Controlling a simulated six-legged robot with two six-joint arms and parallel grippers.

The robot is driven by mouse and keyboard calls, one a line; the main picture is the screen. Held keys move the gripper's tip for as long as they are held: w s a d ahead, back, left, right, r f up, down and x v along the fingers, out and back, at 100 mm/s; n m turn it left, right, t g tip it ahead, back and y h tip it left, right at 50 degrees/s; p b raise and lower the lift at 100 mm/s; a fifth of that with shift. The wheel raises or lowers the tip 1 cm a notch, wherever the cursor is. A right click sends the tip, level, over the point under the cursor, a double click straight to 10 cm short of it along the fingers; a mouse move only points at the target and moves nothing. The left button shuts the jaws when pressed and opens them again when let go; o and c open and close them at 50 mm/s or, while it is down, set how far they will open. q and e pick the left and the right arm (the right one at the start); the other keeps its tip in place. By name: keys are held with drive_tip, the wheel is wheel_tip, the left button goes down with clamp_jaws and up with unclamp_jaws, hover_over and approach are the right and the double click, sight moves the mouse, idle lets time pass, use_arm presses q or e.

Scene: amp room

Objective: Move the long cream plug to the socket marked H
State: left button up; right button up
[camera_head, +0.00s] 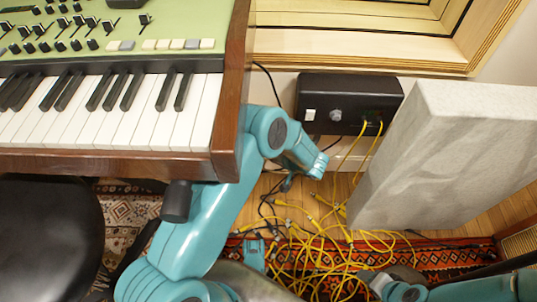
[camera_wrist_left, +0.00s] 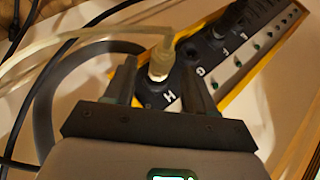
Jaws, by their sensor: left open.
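In the left wrist view a cream plug (camera_wrist_left: 159,62) with a cream cable stands at the socket marked H (camera_wrist_left: 155,93) on a power strip (camera_wrist_left: 236,62). It looks seated there, though its lower end is partly hard to see. My left gripper (camera_wrist_left: 160,78) is open, with one dark finger on each side of the plug and visible space beside it. In the head view my left arm reaches down beside the keyboard; the strip and the plug cannot be made out there. My right gripper is not in view.
A black plug (camera_wrist_left: 232,18) sits farther along the strip; dark cables run at the left. In the head view, tangled yellow cables (camera_head: 320,245) cover the floor below a black wall box (camera_head: 348,101). A grey panel (camera_head: 450,150) and the keyboard (camera_head: 110,110) flank my left arm.

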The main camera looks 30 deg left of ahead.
use_arm(q)
drive_tip(key=s+d, duration=0.2)
drive_tip(key=d, duration=1)
drive_tip(key=shift+s+r, duration=0.1)
drive_tip(key=shift+s, duration=0.15)
